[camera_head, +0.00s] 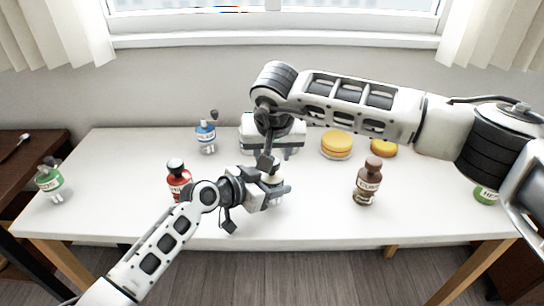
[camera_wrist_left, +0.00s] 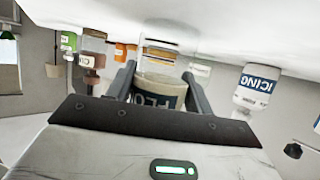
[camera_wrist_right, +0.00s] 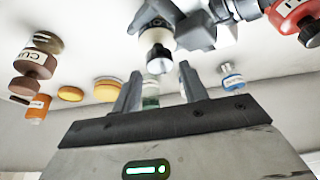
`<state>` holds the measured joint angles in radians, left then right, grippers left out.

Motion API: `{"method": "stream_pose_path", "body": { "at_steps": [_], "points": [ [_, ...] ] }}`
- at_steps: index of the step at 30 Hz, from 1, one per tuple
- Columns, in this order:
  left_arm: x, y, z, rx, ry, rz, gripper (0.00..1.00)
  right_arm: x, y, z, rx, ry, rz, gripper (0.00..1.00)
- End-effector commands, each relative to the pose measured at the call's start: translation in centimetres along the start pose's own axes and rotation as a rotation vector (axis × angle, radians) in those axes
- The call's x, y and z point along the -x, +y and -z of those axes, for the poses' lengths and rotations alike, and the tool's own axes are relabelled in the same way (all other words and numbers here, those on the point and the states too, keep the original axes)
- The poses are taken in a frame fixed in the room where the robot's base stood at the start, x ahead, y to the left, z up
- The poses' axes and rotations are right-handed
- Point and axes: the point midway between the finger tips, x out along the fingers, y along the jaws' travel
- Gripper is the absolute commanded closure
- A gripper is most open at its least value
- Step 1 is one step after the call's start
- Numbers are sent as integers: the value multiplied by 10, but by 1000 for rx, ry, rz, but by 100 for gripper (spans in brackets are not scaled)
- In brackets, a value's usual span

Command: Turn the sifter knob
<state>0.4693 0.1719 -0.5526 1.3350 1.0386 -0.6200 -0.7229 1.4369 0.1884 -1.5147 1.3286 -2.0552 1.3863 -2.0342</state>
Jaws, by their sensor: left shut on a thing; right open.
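The sifter is a clear jar with cream-coloured contents and a dark label reading "FLO…" (camera_wrist_left: 155,95) in the left wrist view. My left gripper (camera_wrist_left: 160,72) is shut on its sides, one finger on each side. In the head view, my left gripper (camera_head: 276,190) holds it above the middle of the table, and only its pale top (camera_head: 272,177) shows. In the right wrist view, a dark, rounded knob (camera_wrist_right: 159,60) shows on the sifter's end. My right gripper (camera_wrist_right: 158,72) is open, with its fingertips spread either side of the knob; contact cannot be told.
On the white table (camera_head: 110,215) stand a red bottle (camera_head: 176,180), a blue one (camera_head: 206,137), a brown one (camera_head: 369,184) and green ones at the ends. Two yellow cakes (camera_head: 336,144) sit behind.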

Motion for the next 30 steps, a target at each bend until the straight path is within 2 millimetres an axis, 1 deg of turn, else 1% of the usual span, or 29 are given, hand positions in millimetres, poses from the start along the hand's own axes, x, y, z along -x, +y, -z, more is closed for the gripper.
{"method": "stream_pose_path", "body": {
  "at_steps": [1, 6, 16, 19, 20, 30],
  "points": [
    [0, 0, 0, 0, -1, 0, 74, -8, 0, -1, -1, -3, 0, 57],
    [0, 0, 0, 0, -1, 0, 74, -22, -1, 0, 0, -1, 1, 57],
    [0, 0, 0, 0, -1, 0, 74, -25, 0, 0, 0, 0, 0, 57],
    [0, 0, 0, 0, -1, 0, 74, -25, 0, 0, 0, 0, 0, 85],
    [0, 0, 0, 0, -1, 0, 74, -25, 0, 0, 0, 0, 0, 89],
    [0, 0, 0, 0, -1, 0, 74, -24, -1, 0, -30, -1, -13, 90]
  ]
}}
